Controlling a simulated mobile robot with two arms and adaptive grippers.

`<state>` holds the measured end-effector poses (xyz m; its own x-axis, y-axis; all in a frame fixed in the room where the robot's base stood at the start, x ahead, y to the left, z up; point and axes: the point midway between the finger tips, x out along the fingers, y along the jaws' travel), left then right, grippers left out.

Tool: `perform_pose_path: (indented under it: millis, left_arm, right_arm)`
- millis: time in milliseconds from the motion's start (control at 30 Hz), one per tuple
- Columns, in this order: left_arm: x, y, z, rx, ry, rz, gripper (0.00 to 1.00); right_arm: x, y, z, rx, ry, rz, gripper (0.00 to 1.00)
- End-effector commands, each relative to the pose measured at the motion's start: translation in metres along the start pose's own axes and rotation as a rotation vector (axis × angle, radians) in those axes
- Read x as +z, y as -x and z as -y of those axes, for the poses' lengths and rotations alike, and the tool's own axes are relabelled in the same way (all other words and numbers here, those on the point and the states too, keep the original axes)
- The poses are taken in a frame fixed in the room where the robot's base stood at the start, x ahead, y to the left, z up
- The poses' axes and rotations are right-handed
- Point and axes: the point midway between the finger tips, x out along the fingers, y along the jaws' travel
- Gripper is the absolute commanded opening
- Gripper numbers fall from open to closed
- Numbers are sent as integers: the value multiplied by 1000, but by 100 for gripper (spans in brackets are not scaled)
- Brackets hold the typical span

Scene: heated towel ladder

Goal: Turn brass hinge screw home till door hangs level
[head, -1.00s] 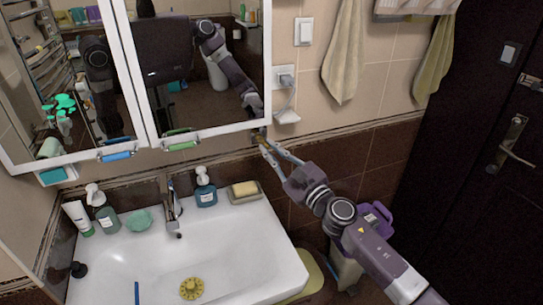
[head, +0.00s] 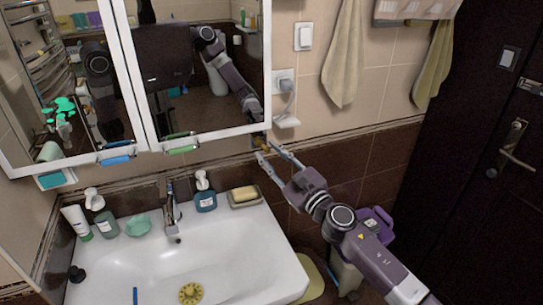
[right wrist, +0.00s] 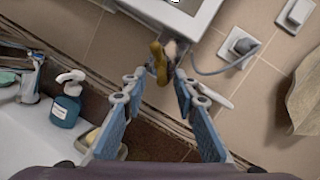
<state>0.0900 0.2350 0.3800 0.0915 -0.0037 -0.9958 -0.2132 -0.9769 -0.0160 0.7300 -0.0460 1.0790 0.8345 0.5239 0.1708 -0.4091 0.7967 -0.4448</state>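The brass hinge screw (right wrist: 160,62) shows at the lower right corner of the white mirror cabinet, with a darker, worn-looking part beside it. In the head view the screw (head: 258,141) is small. The cabinet's right mirror door (head: 205,75) has a white frame and a green handle; I cannot tell whether it hangs level. My right gripper (head: 266,151) is open just below the screw. In the right wrist view, its blue-padded fingers (right wrist: 160,78) lie either side of the screw, with gaps showing. My left gripper is not in view.
The white sink (head: 235,255) is below left, with a soap dish (head: 245,199), a blue pump bottle (head: 204,193) and a tap (head: 172,212). A socket with a plugged cable (head: 284,84) and a hanging towel (head: 345,55) are on the wall to the right.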

Motion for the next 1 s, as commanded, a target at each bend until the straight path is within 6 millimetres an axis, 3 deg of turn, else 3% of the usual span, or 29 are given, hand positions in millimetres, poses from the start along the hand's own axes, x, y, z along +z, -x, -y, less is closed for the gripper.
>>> perform_pose_path:
  millis: [233,633,1000]
  left_arm:
    - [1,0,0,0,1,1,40]
    - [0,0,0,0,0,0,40]
    - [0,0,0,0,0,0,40]
  right_arm:
    - [-1,22,0,1,2,-2,27]
    - [-1,100,-1,1,-1,-3,27]
    - [0,121,0,0,0,-1,27]
